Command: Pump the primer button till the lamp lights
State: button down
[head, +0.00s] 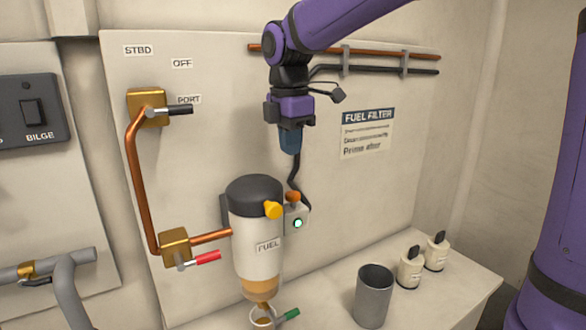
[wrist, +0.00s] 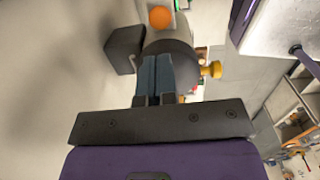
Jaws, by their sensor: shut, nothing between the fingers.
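The fuel filter (head: 257,232) stands against the panel with a dark cap (head: 254,187). A yellow knob (head: 272,210) sticks out from the cap's side; it also shows in the wrist view (wrist: 212,69). A grey box beside the filter carries an orange round button (head: 292,197) on top, also in the wrist view (wrist: 160,16). No label tells which is the primer. The lamp (head: 297,223) on the box's front glows pale green-white. My gripper (head: 290,152) points down, shut and empty, above the box and cap, apart from the button.
A fuel valve with a red handle (head: 207,257) is left of the filter, and a black-handled valve (head: 179,110) is higher up. A dark hose hangs behind my gripper.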

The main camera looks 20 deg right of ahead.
jog(key=shift+s+a+r, duration=0.1)
jog(key=shift+r, duration=1.55)
jog(key=s+d+f+m+t, duration=0.2)
jog(key=s+d+m, duration=0.3)
jog(key=s+m, duration=0.5)
jog(key=s+d+f+m+t, duration=0.2)
jog(key=s+d+f+m, duration=0.2)
jog(key=s+m, duration=0.6)
jog(key=s+d, duration=0.2)
jog(key=s, duration=0.1)
jog(key=shift+s+f+t+y, duration=0.15)
jog(key=shift+f+t+y, duration=0.15)
jog(key=shift+f, duration=0.05)
jog(key=shift+d, duration=0.1)
